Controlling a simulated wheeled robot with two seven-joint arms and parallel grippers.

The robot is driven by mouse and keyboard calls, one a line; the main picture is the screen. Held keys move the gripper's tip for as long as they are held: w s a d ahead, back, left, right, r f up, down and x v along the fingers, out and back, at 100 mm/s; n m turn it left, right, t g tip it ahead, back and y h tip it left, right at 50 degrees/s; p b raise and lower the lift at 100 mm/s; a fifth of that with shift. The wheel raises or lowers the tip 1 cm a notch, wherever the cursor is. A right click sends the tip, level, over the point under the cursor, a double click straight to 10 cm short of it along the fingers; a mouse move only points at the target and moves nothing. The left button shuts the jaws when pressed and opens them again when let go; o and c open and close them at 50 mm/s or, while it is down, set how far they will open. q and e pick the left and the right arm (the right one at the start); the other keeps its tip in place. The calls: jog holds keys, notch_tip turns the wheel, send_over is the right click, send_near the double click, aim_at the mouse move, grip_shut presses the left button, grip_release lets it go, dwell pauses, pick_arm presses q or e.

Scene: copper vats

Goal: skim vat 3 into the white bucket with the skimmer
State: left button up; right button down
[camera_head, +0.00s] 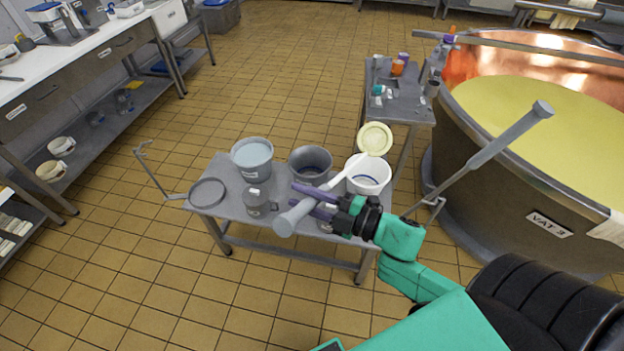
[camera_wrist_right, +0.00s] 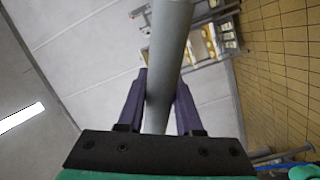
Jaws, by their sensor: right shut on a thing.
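My right gripper (camera_head: 312,201) is shut on the skimmer's handle (camera_head: 322,190) above the low metal table. The grey handle (camera_wrist_right: 170,55) also shows between the purple fingers in the right wrist view. The skimmer's round head (camera_head: 375,139) is pale yellow and points away from me, just beyond the white bucket (camera_head: 368,188) in the picture; I cannot tell its exact height. The white bucket stands upright on the table's right end. Vat 3 (camera_head: 540,222), labelled VAT 3, stands at the right, copper inside, with pale yellow liquid (camera_head: 545,125). My left gripper is out of view.
The low table (camera_head: 228,208) also holds a grey bucket (camera_head: 252,160), a dark grey bucket (camera_head: 310,163), a grey jug (camera_head: 259,202) and a round tool (camera_head: 207,193). A long grey pole (camera_head: 490,150) slants across the vat's rim. A small side table (camera_head: 405,108) stands behind.

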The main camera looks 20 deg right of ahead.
jog(key=s+a+f+n+b, duration=0.2)
jog(key=f+b, duration=0.5)
jog(key=f, duration=0.2)
jog(key=s+a+f+n+b, duration=0.2)
jog(key=a+f+n+b, duration=0.1)
jog(key=f+b, duration=0.5)
notch_tip(320, 180, down, 2)
jog(key=shift+f, duration=0.1)
jog(key=shift+s, duration=0.1)
jog(key=shift+b, duration=0.3)
